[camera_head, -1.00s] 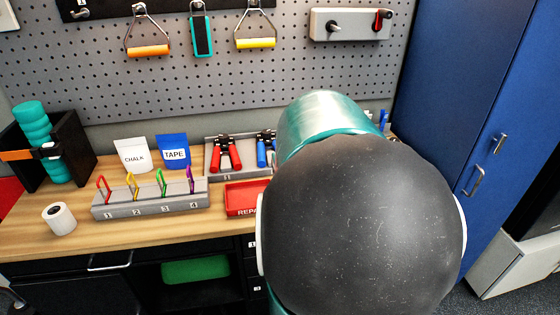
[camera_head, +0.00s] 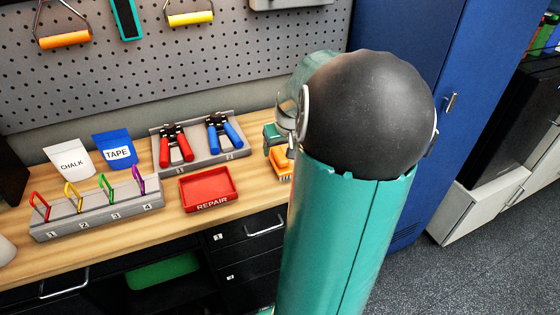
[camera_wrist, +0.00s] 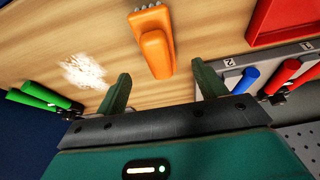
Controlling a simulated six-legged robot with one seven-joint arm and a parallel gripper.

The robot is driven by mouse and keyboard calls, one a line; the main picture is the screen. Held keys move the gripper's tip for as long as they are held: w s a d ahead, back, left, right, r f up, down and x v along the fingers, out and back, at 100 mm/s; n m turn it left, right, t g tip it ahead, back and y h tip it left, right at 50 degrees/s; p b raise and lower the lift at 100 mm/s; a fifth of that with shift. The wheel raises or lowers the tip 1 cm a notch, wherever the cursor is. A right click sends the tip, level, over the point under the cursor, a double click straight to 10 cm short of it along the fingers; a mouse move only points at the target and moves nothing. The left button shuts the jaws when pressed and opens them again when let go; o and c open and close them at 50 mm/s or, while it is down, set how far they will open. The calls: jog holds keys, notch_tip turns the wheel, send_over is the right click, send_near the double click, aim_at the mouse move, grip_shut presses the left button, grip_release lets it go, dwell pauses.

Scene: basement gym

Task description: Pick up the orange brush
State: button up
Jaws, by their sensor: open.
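The orange brush (camera_wrist: 156,52) lies on the wooden bench in the wrist view, its bristle end toward the top of the picture. It sits between and beyond the two dark green fingers of my gripper (camera_wrist: 160,82). The fingers are apart and hold nothing. In the head view, an orange piece of the brush (camera_head: 279,166) shows just right of the red tray, and my arm covers part of that area. My gripper (camera_head: 273,138) shows only partly there, above the brush.
The red REPAIR tray (camera_head: 208,190) is left of the brush. Red-handled (camera_head: 176,148) and blue-handled hand grips stand in a grey rack behind. White powder (camera_wrist: 83,71) and green-handled grips (camera_wrist: 45,97) lie to the left in the wrist view. A blue cabinet (camera_head: 410,60) stands right.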

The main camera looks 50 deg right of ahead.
aim_at(279, 152)
jog(key=shift+x, duration=3.4)
jog(key=shift+w+d+r, duration=0.1)
jog(key=c, duration=1.1)
jog(key=shift+r, duration=0.55)
notch_tip(279, 152, up, 3)
jog(key=shift+f, duration=0.25)
jog(key=a+r, duration=0.3)
jog(key=a, duration=0.1)
jog(key=a+r, duration=0.3)
jog(key=a, duration=0.2)
jog(key=a+r, duration=0.3)
jog(key=a, duration=0.2)
jog(key=shift+r, duration=0.2)
